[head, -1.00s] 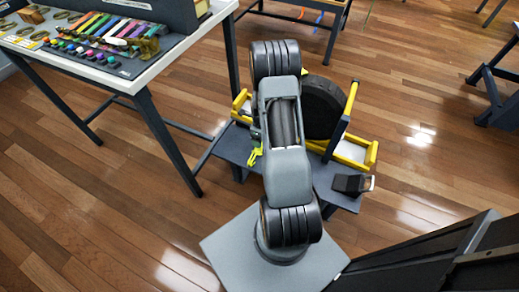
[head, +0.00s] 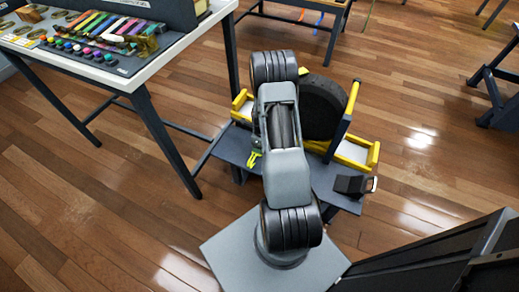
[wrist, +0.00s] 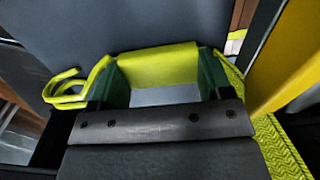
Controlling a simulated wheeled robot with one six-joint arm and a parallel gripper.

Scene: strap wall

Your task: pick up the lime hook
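The lime hook (wrist: 160,64) shows in the wrist view as a broad lime body with two curved prongs (wrist: 65,92) at its left end. A lime patterned strap (wrist: 270,142) shows at the right. In the head view the hook (head: 254,158) is a small lime piece at the left of my arm, against the dark platform (head: 233,146). My gripper (wrist: 164,75) has its two fingers wide apart at the hook's body, with grey surface visible between them. Lime shows outside both fingers. Whether they touch it is unclear. In the head view my gripper is hidden behind my arm.
A yellow bar (wrist: 291,55) stands close to the right of my gripper. The head view shows a black wheel (head: 322,107), yellow rails (head: 350,150) and a dark block (head: 354,186). A workbench (head: 150,76) with coloured items stands at the left.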

